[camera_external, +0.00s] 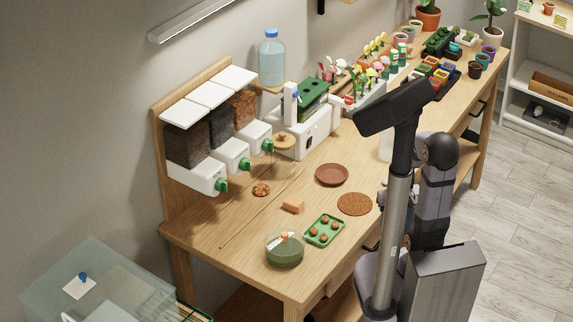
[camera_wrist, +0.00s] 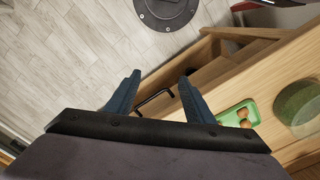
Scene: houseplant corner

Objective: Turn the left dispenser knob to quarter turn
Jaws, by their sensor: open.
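The dispenser (camera_external: 190,178) stands at the table's left back, with three dark-filled bins and white lids. Its left knob (camera_external: 221,184) is green and sits on the front of the left white spout. Two more green knobs, the middle one (camera_external: 244,164) and the right one (camera_external: 267,146), sit on the other spouts. The left knob's exact angle is too small to tell. My gripper (camera_wrist: 158,94) shows in the wrist view with two blue fingers spread wide and nothing between them, over the floor and table edge. It is far from the dispenser, which is outside the wrist view.
A glass bowl (camera_external: 284,254), green tray (camera_external: 325,230), cork mat (camera_external: 354,204), brown saucer (camera_external: 331,175) and orange block (camera_external: 292,207) lie in front of the dispenser. A brown clump (camera_external: 261,190) lies near the knobs. A white machine (camera_external: 306,130) stands right of the dispenser.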

